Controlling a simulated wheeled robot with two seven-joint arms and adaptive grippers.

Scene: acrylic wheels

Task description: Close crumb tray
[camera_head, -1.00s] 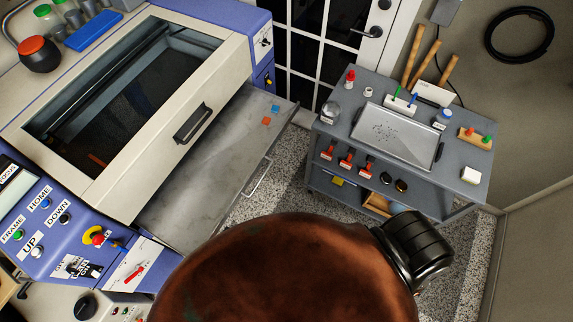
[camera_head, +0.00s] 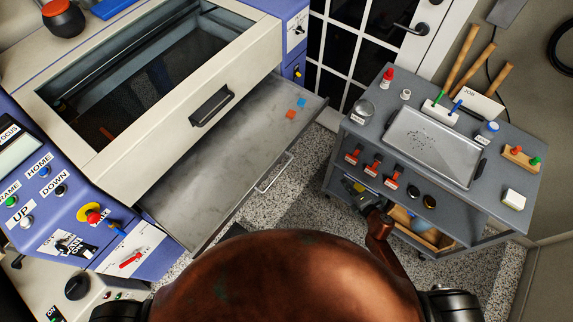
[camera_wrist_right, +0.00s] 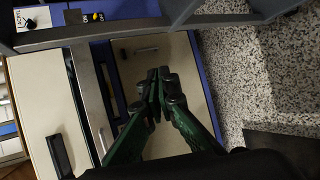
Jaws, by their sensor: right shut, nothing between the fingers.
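The crumb tray (camera_head: 225,160) is a flat grey metal tray. It sticks out from under the lid of the blue and beige machine (camera_head: 215,65), with a wire handle (camera_head: 274,173) on its outer edge. Small orange and blue pieces (camera_head: 291,114) lie on it near the far end. My right gripper (camera_head: 353,187) is to the right of the tray handle, apart from it, by the cart's lower shelf. In the right wrist view its green fingers (camera_wrist_right: 160,76) are shut and empty. My left gripper is not in view.
A grey cart (camera_head: 350,150) stands right of the tray, with stamps, bottles and a metal pan (camera_head: 435,145). Speckled floor (camera_head: 305,185) shows between tray and cart. A glazed door (camera_head: 350,50) is behind. The machine's control panel (camera_head: 60,205) is at left.

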